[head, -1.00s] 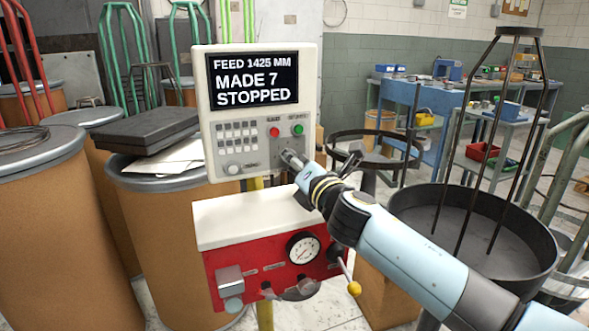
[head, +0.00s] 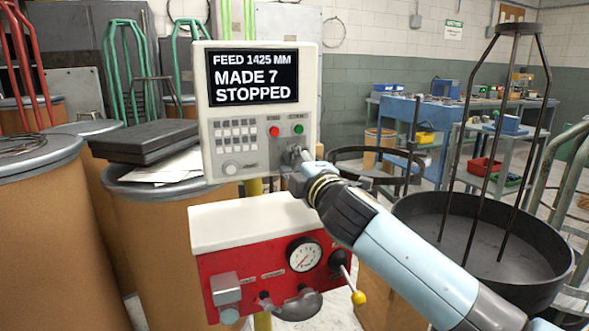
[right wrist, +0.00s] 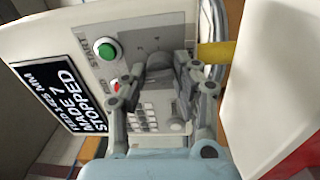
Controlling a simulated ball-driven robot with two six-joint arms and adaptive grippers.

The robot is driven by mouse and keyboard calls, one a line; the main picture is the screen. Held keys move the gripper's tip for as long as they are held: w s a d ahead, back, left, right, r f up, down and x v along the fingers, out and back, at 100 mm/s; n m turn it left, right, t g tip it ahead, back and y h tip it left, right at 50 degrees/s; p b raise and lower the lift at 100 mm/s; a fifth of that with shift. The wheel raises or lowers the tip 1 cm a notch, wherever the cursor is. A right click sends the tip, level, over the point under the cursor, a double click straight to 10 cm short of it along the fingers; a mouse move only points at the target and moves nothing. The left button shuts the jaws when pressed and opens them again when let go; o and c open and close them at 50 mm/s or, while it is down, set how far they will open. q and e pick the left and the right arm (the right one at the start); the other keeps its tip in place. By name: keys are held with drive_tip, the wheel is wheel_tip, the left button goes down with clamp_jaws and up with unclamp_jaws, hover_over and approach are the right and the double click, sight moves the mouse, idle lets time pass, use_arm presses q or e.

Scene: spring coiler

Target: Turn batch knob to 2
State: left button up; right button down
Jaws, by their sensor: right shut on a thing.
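The control panel (head: 210,150) is a pale upright box with a screen reading FEED 1425 MM, MADE 7, STOPPED. My right gripper (head: 299,156) reaches its lower right face, below the red and green buttons. In the right wrist view my right gripper (right wrist: 162,68) has its fingers on either side of a dark grey knob (right wrist: 159,62), shut on it. The fingers hide part of the knob, and I cannot read its setting. My left gripper is not in view.
Another round knob (head: 231,168) sits at the panel's lower left, below a keypad (head: 237,133). The red button (head: 274,131) and green button (head: 298,129) are just above my gripper. A red unit (head: 235,265) with a gauge and a yellow-tipped lever (head: 358,297) stands below.

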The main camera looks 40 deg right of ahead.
drive_tip(key=shift+f+m, duration=0.2)
drive_tip(key=shift+m, duration=0.5)
drive_tip(key=c, duration=1)
unclamp_jaws()
drive_tip(key=shift+r, duration=0.1)
drive_tip(key=v, duration=1.2)
